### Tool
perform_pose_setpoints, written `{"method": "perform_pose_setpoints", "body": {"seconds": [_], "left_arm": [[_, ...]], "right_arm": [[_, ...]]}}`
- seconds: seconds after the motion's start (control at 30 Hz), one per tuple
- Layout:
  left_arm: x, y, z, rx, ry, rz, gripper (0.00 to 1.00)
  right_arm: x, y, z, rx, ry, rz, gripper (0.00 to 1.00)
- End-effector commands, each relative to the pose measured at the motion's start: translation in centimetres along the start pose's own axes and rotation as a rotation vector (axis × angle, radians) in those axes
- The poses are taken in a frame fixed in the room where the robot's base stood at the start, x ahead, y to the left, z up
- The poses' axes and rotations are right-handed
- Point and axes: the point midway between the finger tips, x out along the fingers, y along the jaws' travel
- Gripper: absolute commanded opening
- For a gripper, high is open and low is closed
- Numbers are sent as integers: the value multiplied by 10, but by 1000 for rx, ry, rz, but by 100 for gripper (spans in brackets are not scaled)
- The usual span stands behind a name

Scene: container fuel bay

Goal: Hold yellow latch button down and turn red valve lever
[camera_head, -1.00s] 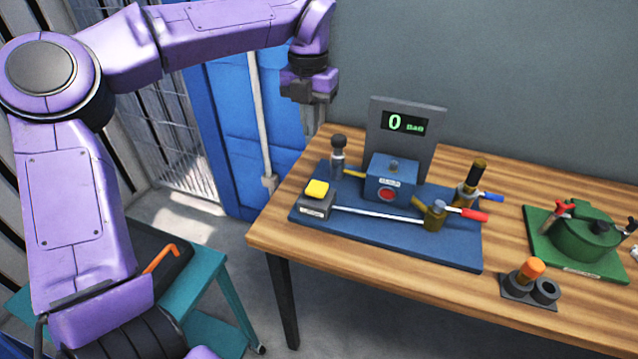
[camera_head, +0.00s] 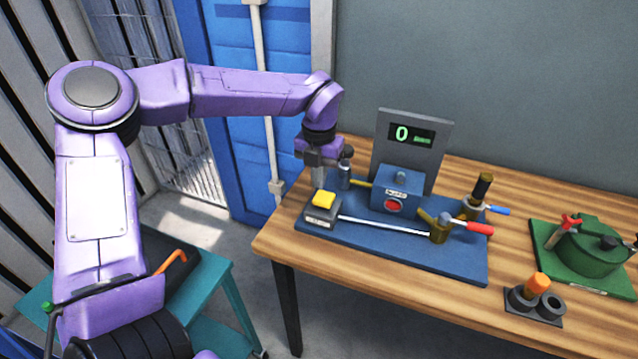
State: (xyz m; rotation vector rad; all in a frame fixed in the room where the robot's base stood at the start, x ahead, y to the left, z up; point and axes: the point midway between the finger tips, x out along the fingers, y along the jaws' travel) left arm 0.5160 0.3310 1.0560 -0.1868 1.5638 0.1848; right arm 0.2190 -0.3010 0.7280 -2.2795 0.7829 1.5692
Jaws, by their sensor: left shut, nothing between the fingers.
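The yellow latch button (camera_head: 323,200) sits on a small dark block at the left front of the blue base plate (camera_head: 380,240). My left gripper (camera_head: 319,183) is shut and empty, pointing down just above and behind the button; whether it touches cannot be told. The red valve lever (camera_head: 479,228) sticks out to the right from a brass valve (camera_head: 439,228) at the plate's right front. A metal rod runs from the button block to this valve. My right gripper is not in view.
A gauge panel (camera_head: 440,118) reading 0 stands behind a blue box (camera_head: 396,190) with a red button. A blue-handled valve (camera_head: 478,200) stands behind the red lever. A green pot (camera_head: 590,250) and an orange-topped holder (camera_head: 537,290) are at right.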

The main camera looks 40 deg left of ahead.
Motion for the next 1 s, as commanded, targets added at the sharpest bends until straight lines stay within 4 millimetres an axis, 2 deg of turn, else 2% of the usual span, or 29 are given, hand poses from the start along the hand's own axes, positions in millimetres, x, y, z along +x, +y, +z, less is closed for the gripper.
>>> {"method": "perform_pose_setpoints", "body": {"seconds": [0.03,0.23,0.6,0.8,1.0], "left_arm": [[6,0,-1,2,5,1,0],[28,0,0,0,1,1,0],[33,0,0,1,0,1,0],[53,0,0,0,1,0,0],[52,0,-1,0,5,2,0]], "right_arm": [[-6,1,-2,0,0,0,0],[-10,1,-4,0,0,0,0],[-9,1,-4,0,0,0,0],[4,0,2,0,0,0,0],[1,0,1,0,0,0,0]]}}
